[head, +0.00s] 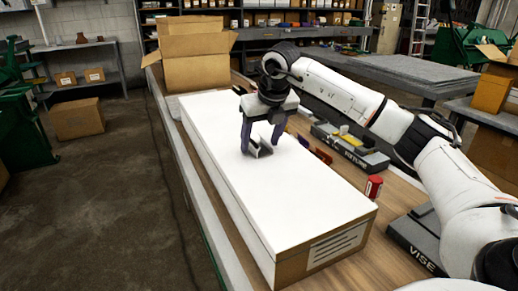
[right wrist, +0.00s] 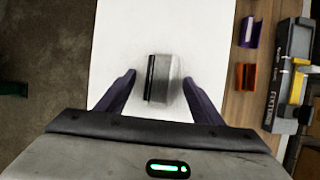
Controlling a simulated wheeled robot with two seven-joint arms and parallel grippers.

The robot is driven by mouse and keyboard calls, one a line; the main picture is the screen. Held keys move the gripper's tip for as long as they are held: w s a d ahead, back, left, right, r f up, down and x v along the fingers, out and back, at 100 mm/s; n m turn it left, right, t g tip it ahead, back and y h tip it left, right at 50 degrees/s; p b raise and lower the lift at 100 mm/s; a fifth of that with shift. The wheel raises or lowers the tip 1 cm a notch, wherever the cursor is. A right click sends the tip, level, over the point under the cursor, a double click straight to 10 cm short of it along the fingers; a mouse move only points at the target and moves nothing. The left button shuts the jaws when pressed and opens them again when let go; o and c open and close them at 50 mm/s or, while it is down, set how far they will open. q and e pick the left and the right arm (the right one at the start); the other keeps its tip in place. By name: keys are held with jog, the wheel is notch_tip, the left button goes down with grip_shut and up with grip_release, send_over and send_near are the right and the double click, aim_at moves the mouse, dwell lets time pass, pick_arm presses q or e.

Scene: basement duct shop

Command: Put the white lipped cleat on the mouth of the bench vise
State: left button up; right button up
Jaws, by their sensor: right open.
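A pale, lipped cleat (head: 262,151) lies on top of the long white box (head: 300,190); one side of it looks dark. It also shows in the right wrist view (right wrist: 163,78). My right gripper (head: 262,148) is open, pointing down with its fingers on either side of the cleat. In the right wrist view the gripper (right wrist: 160,78) shows a gap between each finger and the cleat. A dark base marked VISE (head: 418,240) is at the right of the bench, largely covered by my right arm; the vise's mouth is hidden. My left gripper is out of view.
A grey fixture (head: 350,148) stands beyond the box's right side. A purple piece (right wrist: 250,32) and an orange piece (right wrist: 246,77) lie between them. A red can (head: 373,188) stands on the wooden bench near the box. An open cardboard box (head: 195,62) stands behind.

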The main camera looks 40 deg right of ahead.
jog(key=c, duration=1.2)
